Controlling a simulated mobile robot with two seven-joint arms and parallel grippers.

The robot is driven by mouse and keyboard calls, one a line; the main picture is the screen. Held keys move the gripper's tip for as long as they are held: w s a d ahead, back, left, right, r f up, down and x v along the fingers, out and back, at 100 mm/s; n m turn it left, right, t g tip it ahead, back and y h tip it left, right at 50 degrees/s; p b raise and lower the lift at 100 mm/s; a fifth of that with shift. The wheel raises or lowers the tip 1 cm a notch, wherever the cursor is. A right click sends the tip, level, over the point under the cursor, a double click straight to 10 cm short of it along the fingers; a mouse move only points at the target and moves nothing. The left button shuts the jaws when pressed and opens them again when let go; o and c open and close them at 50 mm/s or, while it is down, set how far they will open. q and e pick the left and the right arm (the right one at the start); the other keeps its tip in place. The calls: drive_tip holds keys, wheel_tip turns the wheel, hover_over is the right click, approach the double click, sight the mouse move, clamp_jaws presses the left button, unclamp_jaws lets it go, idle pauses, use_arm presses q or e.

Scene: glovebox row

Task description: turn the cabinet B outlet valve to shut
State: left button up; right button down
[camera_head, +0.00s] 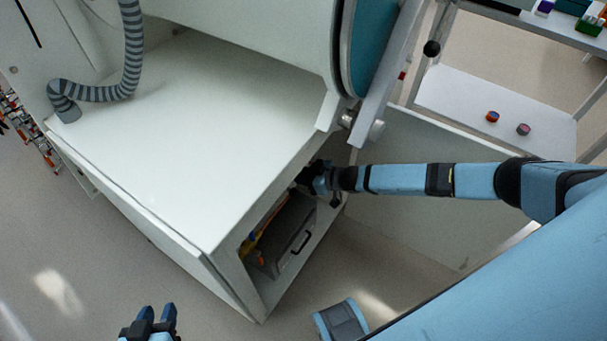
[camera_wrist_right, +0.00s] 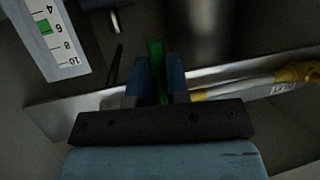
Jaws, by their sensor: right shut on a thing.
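In the right wrist view, a narrow green handle (camera_wrist_right: 156,62) stands between the two blue fingers of my right gripper (camera_wrist_right: 158,84). The gripper is shut on it. I cannot read which valve or cabinet it belongs to; the valve body is hidden. In the head view, my right gripper (camera_head: 308,180) reaches into the open front of the cabinet base (camera_head: 227,248), under the white top, and its fingertips are hard to see. My left gripper (camera_head: 157,318) is at the bottom edge with its two fingers apart, empty, above the floor.
A white scale with numbers and a green mark (camera_wrist_right: 47,27) is at upper left in the wrist view. A pale line with yellow ends (camera_wrist_right: 262,84) runs at right. A grey case (camera_head: 287,235) sits inside the cabinet. An open door panel (camera_head: 420,190) stands beside it.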

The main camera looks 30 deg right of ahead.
drive_tip(key=shift+a, duration=0.15)
drive_tip(key=c, duration=1.1)
unclamp_jaws()
use_arm(q)
drive_tip(key=shift+r, duration=0.1)
drive_tip(key=shift+s+a+r+p, duration=0.1)
drive_tip(key=shift+a+r+p, duration=0.1)
drive_tip(key=shift+p, duration=1.05)
use_arm(e)
drive_tip(key=v, duration=1.3)
drive_tip(key=shift+s+d, duration=0.25)
drive_tip(key=shift+d, duration=0.05)
drive_tip(key=shift+r, duration=0.15)
